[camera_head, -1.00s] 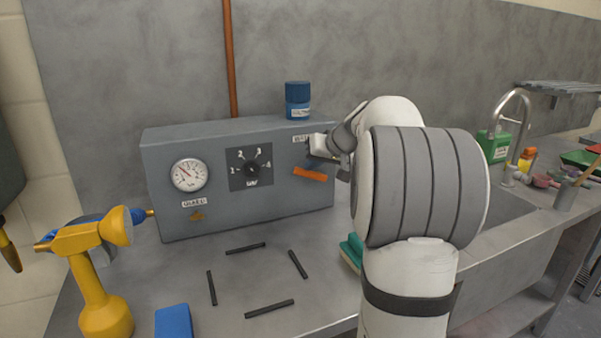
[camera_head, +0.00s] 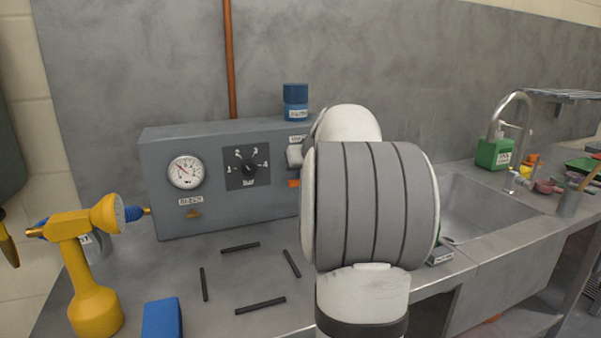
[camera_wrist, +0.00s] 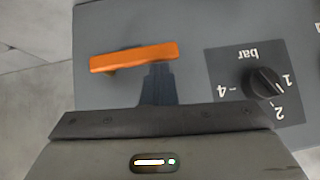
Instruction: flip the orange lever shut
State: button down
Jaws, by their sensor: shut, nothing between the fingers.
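The orange lever (camera_wrist: 135,57) is on the front of a grey panel box. In the wrist view, which is upside down, it lies nearly level, slightly tilted. In the head view only a small piece of the lever (camera_head: 293,183) shows; my arm hides the rest. My gripper (camera_wrist: 157,70) is shut and empty. Its dark fingertips are at the lever's edge, near its right half in the wrist view; I cannot tell whether they touch it. In the head view my arm hides the fingertips.
The grey panel box (camera_head: 215,215) carries a gauge (camera_head: 185,172) and a bar dial (camera_head: 248,168). A blue-capped jar (camera_head: 296,103) stands on top. Several black strips surround bare worktop. A yellow sprayer (camera_head: 88,270) and blue block (camera_head: 162,317) are left; a sink (camera_head: 470,205) is right.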

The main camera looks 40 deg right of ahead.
jog(key=shift+s+f, duration=0.1)
jog(key=w+r+p+v, duration=0.2)
jog(key=p+v, duration=0.1)
jog(key=v, duration=1)
jog(key=shift+p, duration=0.3)
jog(key=shift+w+a, duration=0.1)
jog(key=s+a+f+n+g+y+p, duration=0.1)
jog(key=s+a+f+p, duration=0.2)
jog(key=a, duration=0.6)
jog(key=s+a+g+y+p, duration=0.1)
jog(key=s+a+g+p, duration=0.1)
jog(key=a+p, duration=0.5)
jog(key=s+a+f+n+g+p, duration=0.1)
jog(key=s+a+f, duration=0.3)
jog(key=s+a, duration=0.2)
jog(key=s+a+f+n+g+p, duration=0.1)
jog(key=s+a+f, duration=0.3)
jog(key=s, duration=0.5)
jog(key=a+g+p, duration=0.1)
jog(key=a, duration=0.1)
jog(key=shift+s+a+h+p, duration=0.25)
jog(key=shift+a+h+p, duration=0.05)
jog(key=shift+a, duration=0.1)
